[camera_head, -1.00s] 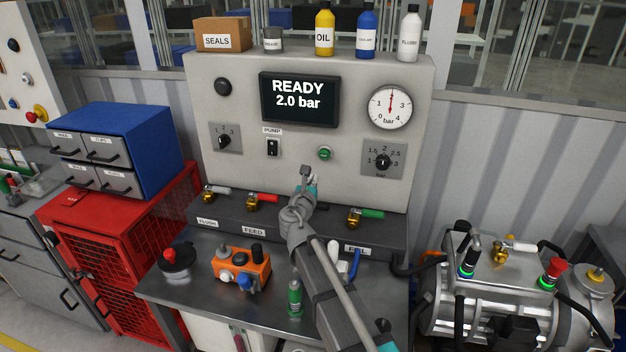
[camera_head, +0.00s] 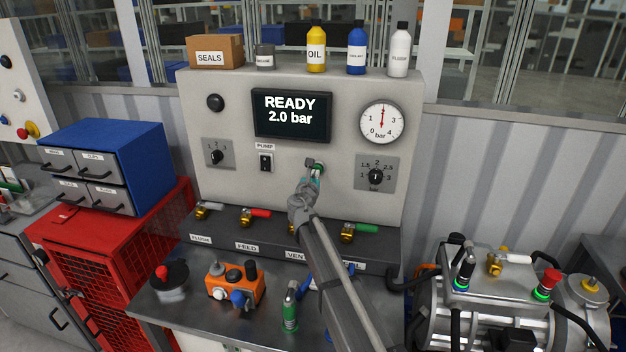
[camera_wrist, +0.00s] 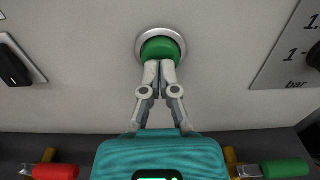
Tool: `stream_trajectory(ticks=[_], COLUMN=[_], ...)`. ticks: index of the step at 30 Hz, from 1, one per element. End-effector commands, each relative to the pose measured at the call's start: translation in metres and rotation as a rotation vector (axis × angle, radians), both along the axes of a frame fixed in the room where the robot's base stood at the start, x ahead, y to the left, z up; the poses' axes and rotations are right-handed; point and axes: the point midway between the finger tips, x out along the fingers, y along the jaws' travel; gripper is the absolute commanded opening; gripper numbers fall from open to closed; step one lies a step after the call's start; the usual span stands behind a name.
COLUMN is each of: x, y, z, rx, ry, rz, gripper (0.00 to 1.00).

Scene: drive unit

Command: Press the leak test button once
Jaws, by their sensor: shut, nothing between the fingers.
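The leak test button is a green round button (camera_wrist: 160,48) in a silver ring on the grey panel. In the wrist view my gripper (camera_wrist: 160,66) is shut and empty, with its fingertips over the button's lower part. They look to be at or touching it; the exact contact is hard to tell. In the head view my gripper (camera_head: 315,172) reaches up to the green button (camera_head: 319,166) and partly covers it. The display (camera_head: 291,117) reads READY 2.0 bar.
The pump switch (camera_head: 265,163) is left of the button and the pressure selector knob (camera_head: 376,176) is right of it. The gauge (camera_head: 382,122) sits above the knob. Valves with coloured handles, such as the green one (camera_head: 362,228), line the ledge below. Bottles stand on top of the panel.

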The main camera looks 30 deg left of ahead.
Motion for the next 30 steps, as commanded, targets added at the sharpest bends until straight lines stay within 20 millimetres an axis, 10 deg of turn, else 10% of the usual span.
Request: stream_trajectory(ticks=[30], x=[0.024], y=[0.006], z=[0.001], rx=[-0.003], ry=[-0.002], rz=[-0.001], gripper=[0.0])
